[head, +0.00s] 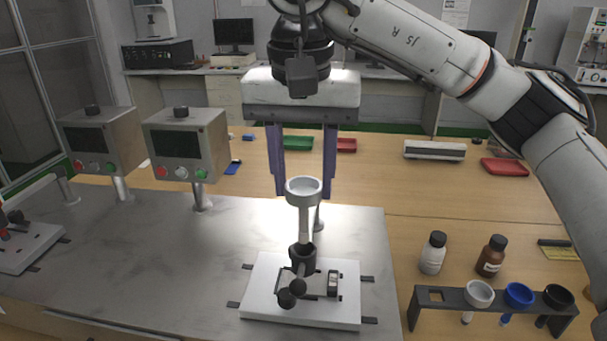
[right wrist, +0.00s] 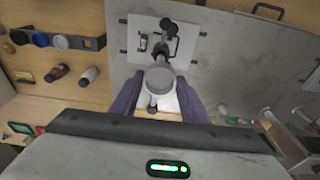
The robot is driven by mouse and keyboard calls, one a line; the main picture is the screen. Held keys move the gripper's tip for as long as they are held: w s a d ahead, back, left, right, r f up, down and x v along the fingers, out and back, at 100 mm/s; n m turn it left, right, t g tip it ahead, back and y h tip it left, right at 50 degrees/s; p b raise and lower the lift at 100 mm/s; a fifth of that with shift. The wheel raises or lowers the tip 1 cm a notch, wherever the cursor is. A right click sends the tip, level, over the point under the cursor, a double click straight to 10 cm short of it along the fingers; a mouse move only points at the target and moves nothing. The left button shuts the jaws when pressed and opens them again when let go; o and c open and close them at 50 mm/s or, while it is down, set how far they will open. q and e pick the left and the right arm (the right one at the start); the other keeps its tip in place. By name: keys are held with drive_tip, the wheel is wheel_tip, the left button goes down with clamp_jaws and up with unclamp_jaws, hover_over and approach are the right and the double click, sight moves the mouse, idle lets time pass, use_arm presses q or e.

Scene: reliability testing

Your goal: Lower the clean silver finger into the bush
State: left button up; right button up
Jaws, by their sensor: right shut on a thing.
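The silver finger (head: 304,216), a pale grey cup on a narrow stem, is upright between the two purple-grey fingers of my right gripper (head: 303,192). The gripper is shut on its cup; the cup also shows in the right wrist view (right wrist: 160,79). The bush (head: 302,258) is a dark round holder on a white fixture plate (head: 262,292). The stem's lower end meets the bush's top in the head view; I cannot tell how deep it sits, as the tip is hidden. My left gripper is out of view.
A dark rack (head: 428,311) at the right holds a whitish, a blue and a black cup-shaped finger; its left slot is empty. A white bottle (head: 433,253) and a brown bottle (head: 491,256) stand behind it. Two control boxes (head: 187,145) stand at the left. Black knobs (head: 287,298) project from the fixture.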

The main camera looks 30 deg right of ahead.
sight(303, 216)
drive_tip(key=shift+f, duration=0.1)
drive_tip(key=shift+f+b, duration=0.5)
drive_tip(key=shift+f, duration=0.15)
drive_tip(key=shift+f+b, duration=0.8)
drive_tip(key=shift+f, duration=0.5)
drive_tip(key=shift+f+b, duration=1.15)
drive_tip(key=shift+f, duration=0.7)
drive_tip(key=shift+f+b, duration=0.4)
drive_tip(key=shift+f, duration=0.15)
